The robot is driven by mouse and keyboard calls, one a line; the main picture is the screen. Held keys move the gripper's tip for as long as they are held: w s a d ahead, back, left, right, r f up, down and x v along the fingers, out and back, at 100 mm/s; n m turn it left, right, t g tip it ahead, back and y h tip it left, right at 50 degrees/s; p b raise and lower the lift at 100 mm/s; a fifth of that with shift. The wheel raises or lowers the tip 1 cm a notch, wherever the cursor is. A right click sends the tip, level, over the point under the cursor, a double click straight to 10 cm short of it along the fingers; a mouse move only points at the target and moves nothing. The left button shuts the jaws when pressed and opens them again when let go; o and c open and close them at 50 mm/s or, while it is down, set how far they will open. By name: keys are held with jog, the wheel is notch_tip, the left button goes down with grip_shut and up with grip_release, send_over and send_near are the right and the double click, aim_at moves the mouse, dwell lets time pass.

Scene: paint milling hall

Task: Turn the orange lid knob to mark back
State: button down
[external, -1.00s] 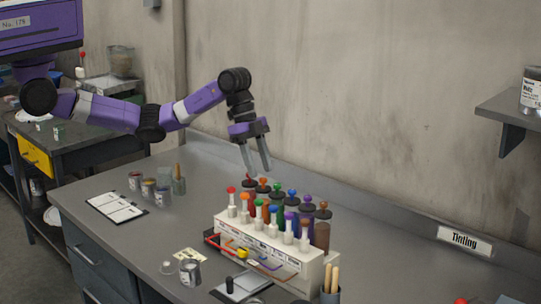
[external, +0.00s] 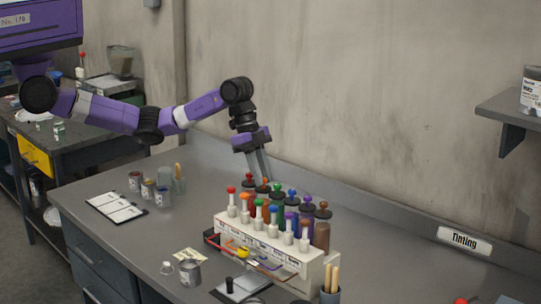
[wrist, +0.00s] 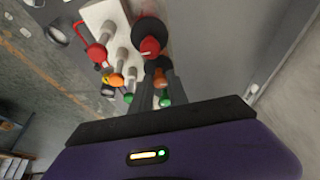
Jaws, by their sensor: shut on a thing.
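The orange lid knob (external: 265,180) tops a dark lid in the back row of the tinting rack, second from the left. My gripper (external: 262,174) points down over it, with its two fingers close together at the knob. In the wrist view my gripper (wrist: 158,84) is shut on the orange lid knob (wrist: 160,76), which shows between the fingertips. The fingers hide part of the knob and its lid. The marks around the knob are too small or hidden, so I cannot tell which way it is turned.
The dark red knob (external: 249,178) and the green knob (external: 278,187) stand close on either side. A front row of coloured plungers, including an orange one (external: 244,197), sits on the white rack (external: 270,245). The wall is close behind.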

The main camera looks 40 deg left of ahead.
jog(key=shift+s+r+n+t+p, duration=0.15)
jog(key=shift+r+n+t+p, duration=0.15)
jog(key=shift+n+p, duration=0.55)
jog(key=shift+f+n+t+p, duration=0.3)
jog(key=shift+n+p, duration=0.1)
jog(key=shift+n, duration=0.25)
jog(key=c, duration=1.3)
grip_release()
jog(key=shift+r, duration=0.1)
jog(key=shift+b+v, duration=0.8)
jog(key=shift+v, duration=3.05)
